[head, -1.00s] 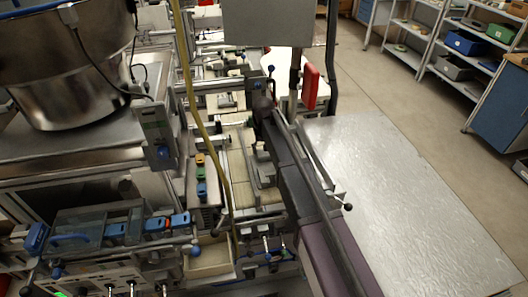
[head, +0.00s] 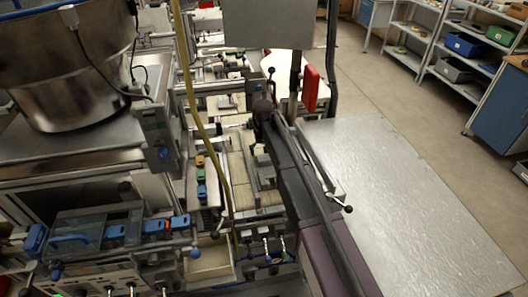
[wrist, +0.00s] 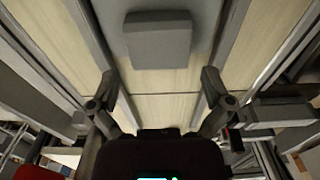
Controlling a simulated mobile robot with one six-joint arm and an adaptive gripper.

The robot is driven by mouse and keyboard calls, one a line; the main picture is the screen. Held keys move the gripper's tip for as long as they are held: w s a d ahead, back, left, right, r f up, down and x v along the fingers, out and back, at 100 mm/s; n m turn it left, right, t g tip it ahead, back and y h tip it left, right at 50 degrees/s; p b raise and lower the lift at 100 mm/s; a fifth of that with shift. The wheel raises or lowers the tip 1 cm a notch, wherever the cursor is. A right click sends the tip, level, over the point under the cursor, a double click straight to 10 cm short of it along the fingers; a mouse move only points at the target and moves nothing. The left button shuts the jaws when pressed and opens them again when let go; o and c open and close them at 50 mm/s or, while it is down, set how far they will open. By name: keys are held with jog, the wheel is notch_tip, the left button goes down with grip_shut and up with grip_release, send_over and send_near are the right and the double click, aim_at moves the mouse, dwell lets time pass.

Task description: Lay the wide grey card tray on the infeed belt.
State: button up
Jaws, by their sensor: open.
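The grey piece is not between the fingertips, and nothing is held. In the head view, the pale belt (head: 238,165) shows left of my arm. My gripper is small and dark there, over the belt, and the grey piece cannot be made out clearly.
Metal rails (wrist: 235,25) flank the belt. A yellow hose (head: 205,130) hangs across the machine on the left. A red box (head: 310,88) is mounted on a post behind. A bare metal tabletop (head: 400,210) on the right is clear, with shelving (head: 425,45) beyond.

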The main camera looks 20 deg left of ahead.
jog(key=shift+r, duration=0.15)
notch_tip(320, 180, up, 12)
jog(key=p, duration=1.2)
jog(key=shift+d, duration=0.1)
dwell(0.8)
jog(key=s+d+m, duration=0.2)
jog(key=s+d, duration=0.1)
jog(key=d, duration=1)
jog(key=s+d+m, duration=0.1)
jog(key=s+d, duration=0.2)
jog(key=d, duration=1)
jog(key=s+d+m, duration=0.1)
jog(key=s+d, duration=0.4)
jog(key=d, duration=0.3)
jog(key=s+d+m, duration=0.2)
jog(key=s+d, duration=0.4)
jog(key=d, duration=0.3)
jog(key=shift+d, duration=0.3)
